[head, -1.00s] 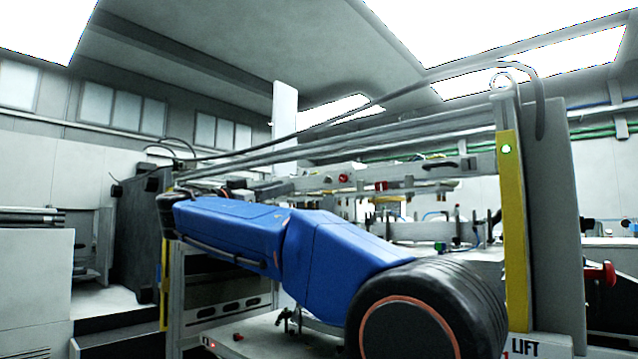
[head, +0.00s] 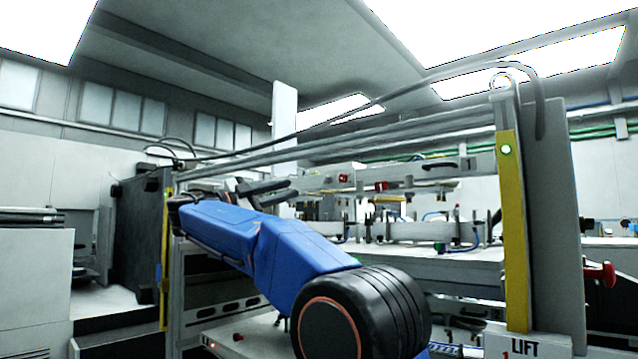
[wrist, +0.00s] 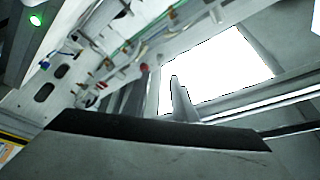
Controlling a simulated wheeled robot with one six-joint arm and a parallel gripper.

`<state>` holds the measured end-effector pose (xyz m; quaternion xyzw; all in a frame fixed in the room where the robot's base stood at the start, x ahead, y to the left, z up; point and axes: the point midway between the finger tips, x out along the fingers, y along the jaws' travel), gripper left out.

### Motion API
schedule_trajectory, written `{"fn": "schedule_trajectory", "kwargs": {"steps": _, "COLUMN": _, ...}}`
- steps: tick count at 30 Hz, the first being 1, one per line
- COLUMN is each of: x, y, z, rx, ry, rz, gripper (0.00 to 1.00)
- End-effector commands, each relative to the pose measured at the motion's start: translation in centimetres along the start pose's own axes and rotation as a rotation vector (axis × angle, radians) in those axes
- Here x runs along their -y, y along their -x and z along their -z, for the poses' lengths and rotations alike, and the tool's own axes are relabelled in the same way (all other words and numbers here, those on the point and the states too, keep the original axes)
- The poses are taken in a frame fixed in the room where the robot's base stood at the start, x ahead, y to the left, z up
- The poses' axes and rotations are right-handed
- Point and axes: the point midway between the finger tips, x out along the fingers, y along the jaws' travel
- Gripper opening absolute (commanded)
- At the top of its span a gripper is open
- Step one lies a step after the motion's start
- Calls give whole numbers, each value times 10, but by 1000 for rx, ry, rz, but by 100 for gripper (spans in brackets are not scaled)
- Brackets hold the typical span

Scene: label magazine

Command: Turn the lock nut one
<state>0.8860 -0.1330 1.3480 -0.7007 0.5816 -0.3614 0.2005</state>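I cannot make out lock nut one for certain in either view. Small red knobs (head: 380,186) sit along the machine's upper rail (head: 315,183) in the head view. My blue arm crosses the head view from the lower middle to the upper left. Dark finger-like bars, which look like my gripper (head: 268,190), show behind the arm's far end, in front of the rail's left end. They are too small to tell open from shut. In the wrist view a tilted grey part with a black edge fills the bottom; I cannot tell what it is.
A post with a yellow strip (head: 514,230) and green light stands at right, above a LIFT label (head: 525,346). A red handle (head: 600,274) is at far right. A dark cabinet (head: 140,235) stands at left. Overhead rods (head: 350,146) span the frame. The wrist view shows a bright skylight (wrist: 215,70).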

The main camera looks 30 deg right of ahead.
Motion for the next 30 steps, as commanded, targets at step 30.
{"fn": "schedule_trajectory", "kwargs": {"steps": 30, "x": 0, "y": -120, "z": 0, "rx": 1, "ry": 1, "rz": 1, "gripper": 25}}
